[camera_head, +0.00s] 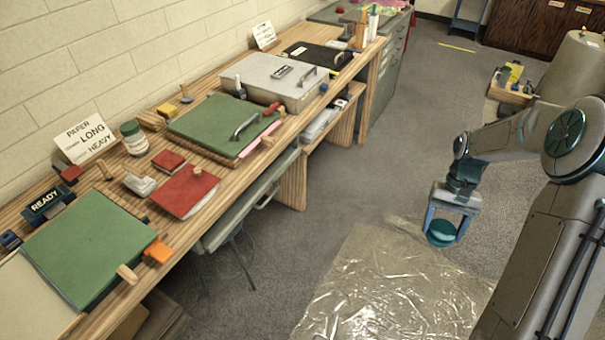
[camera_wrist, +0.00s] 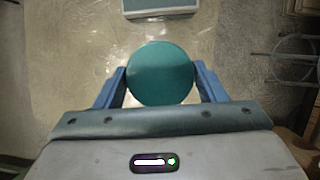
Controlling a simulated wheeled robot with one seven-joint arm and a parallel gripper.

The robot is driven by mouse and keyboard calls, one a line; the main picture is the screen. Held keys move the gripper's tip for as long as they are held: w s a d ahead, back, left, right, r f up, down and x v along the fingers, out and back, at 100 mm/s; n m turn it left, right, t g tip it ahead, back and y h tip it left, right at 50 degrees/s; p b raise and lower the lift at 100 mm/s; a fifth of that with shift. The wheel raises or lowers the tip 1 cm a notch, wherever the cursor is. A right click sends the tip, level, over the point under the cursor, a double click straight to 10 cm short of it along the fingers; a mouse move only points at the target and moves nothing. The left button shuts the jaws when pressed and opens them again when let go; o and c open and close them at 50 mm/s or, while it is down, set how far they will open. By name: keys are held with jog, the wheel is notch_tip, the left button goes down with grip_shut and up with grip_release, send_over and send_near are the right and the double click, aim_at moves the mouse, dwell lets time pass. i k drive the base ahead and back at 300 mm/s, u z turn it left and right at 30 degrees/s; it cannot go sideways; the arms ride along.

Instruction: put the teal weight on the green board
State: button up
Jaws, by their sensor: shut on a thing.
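The teal weight (camera_head: 441,233) is a round, dark teal piece held between the two blue fingers of my gripper (camera_head: 443,225). In the wrist view the weight (camera_wrist: 161,73) shows as a flat disc, with a finger of my gripper (camera_wrist: 161,85) on each side. It hangs above the floor, well to the right of the bench. A plain green board (camera_head: 85,245) lies at the near left end of the bench, beside the READY sign. Another green board (camera_head: 215,122) with a metal handle lies farther back on the bench.
The long wooden bench (camera_head: 290,130) runs along the brick wall. A red board (camera_head: 185,190), an orange block (camera_head: 157,251), a jar (camera_head: 133,138) and a metal case (camera_head: 268,75) stand on it. A shiny sheet (camera_head: 390,290) covers the floor below my gripper.

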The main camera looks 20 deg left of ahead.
aim_at(96, 232)
jog(key=k, duration=0.35)
jog(key=u, duration=2.1)
jog(key=i, duration=0.45)
jog(key=u, duration=0.05)
